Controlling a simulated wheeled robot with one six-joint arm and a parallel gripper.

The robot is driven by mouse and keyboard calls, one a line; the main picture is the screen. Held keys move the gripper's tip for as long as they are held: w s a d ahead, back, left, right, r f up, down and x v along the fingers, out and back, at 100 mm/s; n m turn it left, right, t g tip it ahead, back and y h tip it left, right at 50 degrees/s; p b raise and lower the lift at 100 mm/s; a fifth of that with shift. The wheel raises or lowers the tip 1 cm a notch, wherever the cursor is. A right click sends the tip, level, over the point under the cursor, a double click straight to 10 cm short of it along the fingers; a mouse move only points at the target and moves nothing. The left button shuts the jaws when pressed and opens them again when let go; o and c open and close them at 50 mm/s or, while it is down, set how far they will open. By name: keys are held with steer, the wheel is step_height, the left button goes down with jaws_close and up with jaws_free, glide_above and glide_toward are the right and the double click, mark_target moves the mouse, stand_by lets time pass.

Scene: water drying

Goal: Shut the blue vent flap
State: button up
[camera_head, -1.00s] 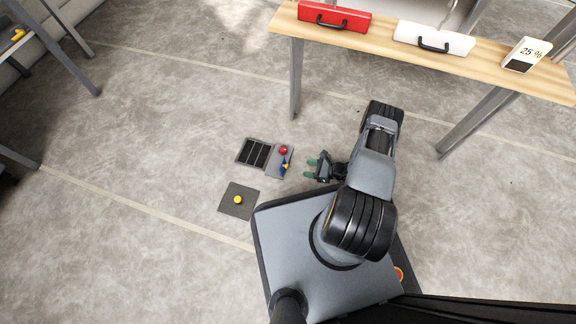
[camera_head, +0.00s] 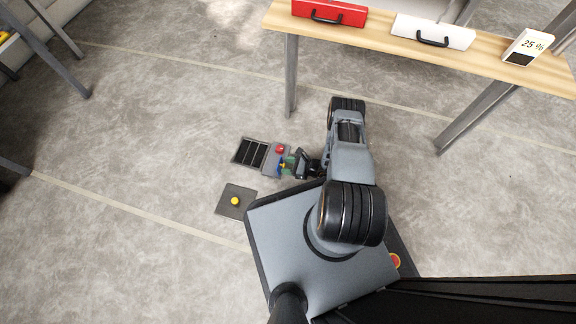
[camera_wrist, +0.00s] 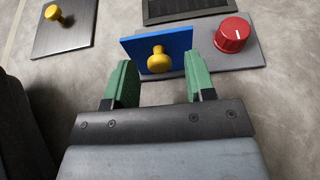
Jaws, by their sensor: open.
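The blue vent flap (camera_wrist: 172,45) is a small blue plate with a yellow knob (camera_wrist: 158,60), on a grey panel (camera_wrist: 262,52). In the wrist view it appears tilted up from the panel. My gripper (camera_wrist: 155,82) is open, its green fingers on either side of the yellow knob, a little short of it in the picture; I cannot tell if they touch the flap. In the head view my gripper (camera_head: 289,163) is over the panel's right side and partly hides the flap (camera_head: 281,165). A dark slatted vent (camera_head: 250,152) lies left of the panel.
A red dial (camera_wrist: 232,34) sits on the panel beside the flap. A separate dark plate with a yellow knob (camera_head: 235,201) lies on the floor nearby. A wooden table (camera_head: 374,31) with a red case (camera_head: 329,12) and a white case (camera_head: 433,31) stands at the back.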

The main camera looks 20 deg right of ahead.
jaws_close()
steer(key=shift+r, duration=0.1)
stand_by(0.4)
